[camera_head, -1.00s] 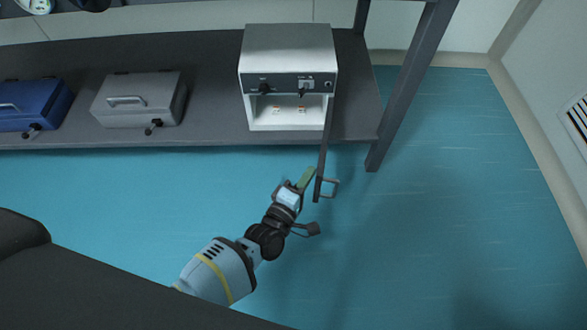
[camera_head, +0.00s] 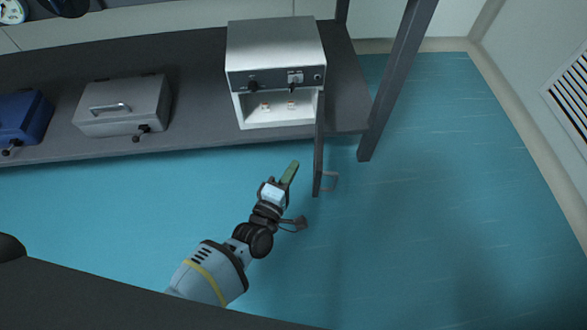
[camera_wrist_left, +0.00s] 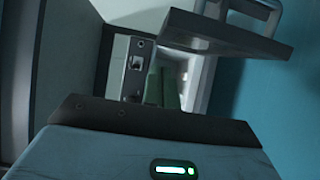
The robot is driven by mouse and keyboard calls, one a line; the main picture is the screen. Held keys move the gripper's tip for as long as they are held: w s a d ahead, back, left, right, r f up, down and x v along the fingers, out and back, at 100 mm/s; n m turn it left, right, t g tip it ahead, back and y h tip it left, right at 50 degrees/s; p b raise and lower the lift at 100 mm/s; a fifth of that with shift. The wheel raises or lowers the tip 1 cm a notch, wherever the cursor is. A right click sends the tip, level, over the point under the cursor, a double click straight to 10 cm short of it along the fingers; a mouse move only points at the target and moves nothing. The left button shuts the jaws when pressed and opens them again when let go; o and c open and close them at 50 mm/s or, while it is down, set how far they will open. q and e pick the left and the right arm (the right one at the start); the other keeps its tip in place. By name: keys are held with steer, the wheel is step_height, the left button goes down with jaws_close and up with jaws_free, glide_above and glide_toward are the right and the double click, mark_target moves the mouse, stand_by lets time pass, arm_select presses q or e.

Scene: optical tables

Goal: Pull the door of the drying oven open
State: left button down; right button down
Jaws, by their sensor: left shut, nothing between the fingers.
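The drying oven (camera_head: 275,48) is a white box with a dark control panel, standing on the grey table. Its door (camera_head: 318,150) is swung wide open, sticking out past the table's front edge, with a handle (camera_head: 331,181) on its right face. The lit white interior shows two small items. My left gripper (camera_head: 290,173) is shut and empty, just left of the door and apart from it, on the door's inner side. In the left wrist view the door (camera_wrist_left: 225,35) and its handle show at the upper right, with the oven's panel (camera_wrist_left: 137,65) beyond. My right gripper is not seen.
A grey case (camera_head: 122,105) and a blue case (camera_head: 22,118) stand on the table (camera_head: 195,100) left of the oven. A dark table leg (camera_head: 395,85) stands right of the door. The blue floor in front and to the right is clear.

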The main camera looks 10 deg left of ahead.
arm_select(q)
steer(key=d+p+v, duration=0.1)
steer(key=p+v, duration=0.1)
steer(key=v, duration=0.8)
steer(key=shift+s, duration=0.2)
steer(key=shift+d, duration=0.1)
